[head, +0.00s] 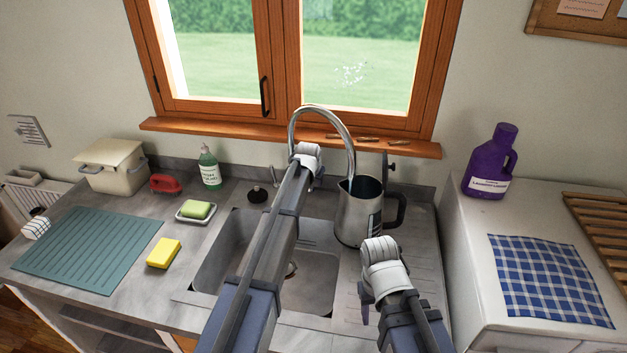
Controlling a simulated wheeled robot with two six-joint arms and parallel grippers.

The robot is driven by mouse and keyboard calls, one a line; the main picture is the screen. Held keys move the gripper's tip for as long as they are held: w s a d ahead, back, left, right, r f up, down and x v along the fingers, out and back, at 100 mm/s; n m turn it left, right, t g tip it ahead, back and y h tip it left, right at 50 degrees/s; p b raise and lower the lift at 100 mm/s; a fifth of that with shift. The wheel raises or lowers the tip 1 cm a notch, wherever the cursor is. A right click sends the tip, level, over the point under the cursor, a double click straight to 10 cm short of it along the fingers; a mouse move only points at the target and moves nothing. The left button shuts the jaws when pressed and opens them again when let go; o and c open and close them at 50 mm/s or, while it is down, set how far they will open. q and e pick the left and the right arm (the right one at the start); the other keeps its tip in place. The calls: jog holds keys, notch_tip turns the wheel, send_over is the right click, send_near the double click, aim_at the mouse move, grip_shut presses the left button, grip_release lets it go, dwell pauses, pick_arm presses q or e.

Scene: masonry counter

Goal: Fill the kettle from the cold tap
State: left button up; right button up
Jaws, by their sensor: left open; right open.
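The kettle (353,219) is a brushed-metal jug with an open top and a dark handle on its right side. It stands upright at the sink's right edge, under the end of the chrome gooseneck tap (324,109). A thin pale streak shows below the spout at the kettle's mouth; I cannot tell if it is water. A dark lever with a knob (391,167) shows behind the kettle. My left gripper (308,163) is by the tap's neck, left of the kettle, its fingers mostly hidden. My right gripper (366,300) is open in front of the kettle, apart from it.
The sink (222,250) is partly hidden by my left arm. A purple laundry bottle (489,163) stands on the right-hand white unit.

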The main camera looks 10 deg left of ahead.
pick_arm(q)
jog(key=p+v, duration=0.5)
jog(key=v, duration=0.2)
jog(key=shift+p, duration=0.35)
jog(key=shift+s+r, duration=0.1)
